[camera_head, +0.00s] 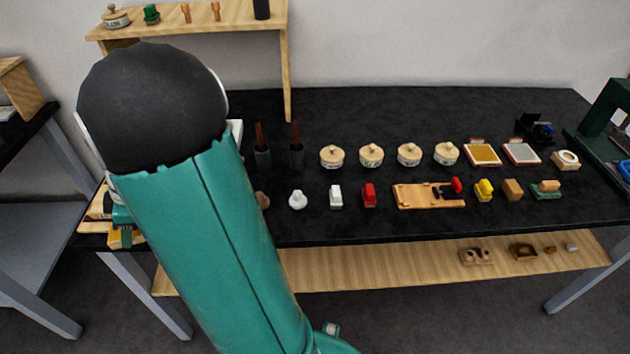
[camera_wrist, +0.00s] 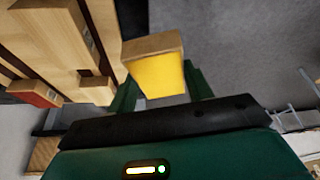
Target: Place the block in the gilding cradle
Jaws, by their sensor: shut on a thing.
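The block (camera_wrist: 157,74) shows in the wrist view as a yellow piece with a wooden-coloured face. My gripper (camera_wrist: 158,92) has its green fingers on either side of the block, shut on it. In the head view my arm hides most of the gripper; a small yellow piece (camera_head: 117,239) shows past it at the table's left end, probably the held block. Wooden pieces (camera_wrist: 55,35) with gaps between them are beside the block in the wrist view. I cannot tell whether they are the gilding cradle.
On the black table (camera_head: 400,110), a wooden board (camera_head: 405,196) holds black and red parts. Lidded pots (camera_head: 371,155), small blocks (camera_head: 513,189) and framed trays (camera_head: 482,153) stand around it. A wooden shelf (camera_head: 230,33) rises behind. Another table (camera_head: 22,215) stands left across a gap.

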